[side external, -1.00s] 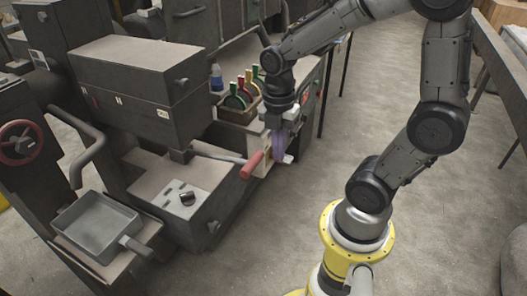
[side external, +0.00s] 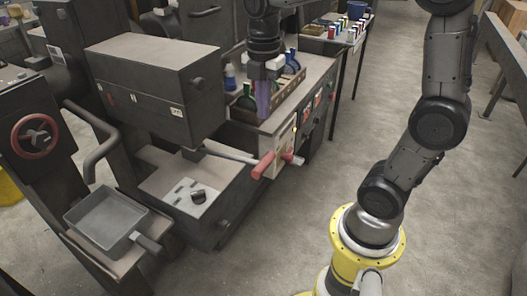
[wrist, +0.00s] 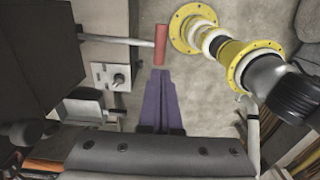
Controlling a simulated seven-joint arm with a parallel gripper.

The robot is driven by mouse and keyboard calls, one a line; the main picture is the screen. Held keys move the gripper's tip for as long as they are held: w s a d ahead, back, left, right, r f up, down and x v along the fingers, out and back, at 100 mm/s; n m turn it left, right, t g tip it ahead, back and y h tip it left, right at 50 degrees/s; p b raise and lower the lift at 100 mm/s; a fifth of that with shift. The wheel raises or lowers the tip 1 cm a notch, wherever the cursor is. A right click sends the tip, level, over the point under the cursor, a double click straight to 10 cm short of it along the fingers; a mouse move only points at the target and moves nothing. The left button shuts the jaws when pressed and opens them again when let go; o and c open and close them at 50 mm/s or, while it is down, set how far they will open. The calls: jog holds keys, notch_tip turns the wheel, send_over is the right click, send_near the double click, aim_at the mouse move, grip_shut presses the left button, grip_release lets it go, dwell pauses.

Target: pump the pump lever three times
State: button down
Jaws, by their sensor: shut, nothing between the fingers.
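A lever with a grey rod and red grip (side external: 264,165) sticks out from the dark machine at the middle of the side view, close to level. Its red grip also shows in the wrist view (wrist: 161,44), beyond my fingertips. A second, short red handle (side external: 292,158) sits on a pale panel just right of it. Which one is the pump lever is not marked. My gripper (side external: 264,114) points down with its purple fingers shut and empty, above and behind the red grip and apart from it. The fingers fill the middle of the wrist view (wrist: 160,73).
A dark box-shaped housing (side external: 155,88) rises at left. A grey pan (side external: 106,219) sits front left.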

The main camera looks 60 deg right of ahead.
notch_tip(320, 180, down, 13)
jog(key=shift+f, duration=0.1)
dwell(0.3)
notch_tip(320, 180, down, 12)
jog(key=s, duration=0.1)
jog(key=shift+s+f, duration=0.15)
jog(key=shift+s, duration=0.2)
dwell(0.4)
notch_tip(320, 180, up, 14)
send_over(264, 162)
jog(key=s, duration=0.6)
jog(key=shift+s+d+r, duration=0.1)
jog(key=shift+s+r, duration=0.05)
jog(key=shift+r, duration=0.05)
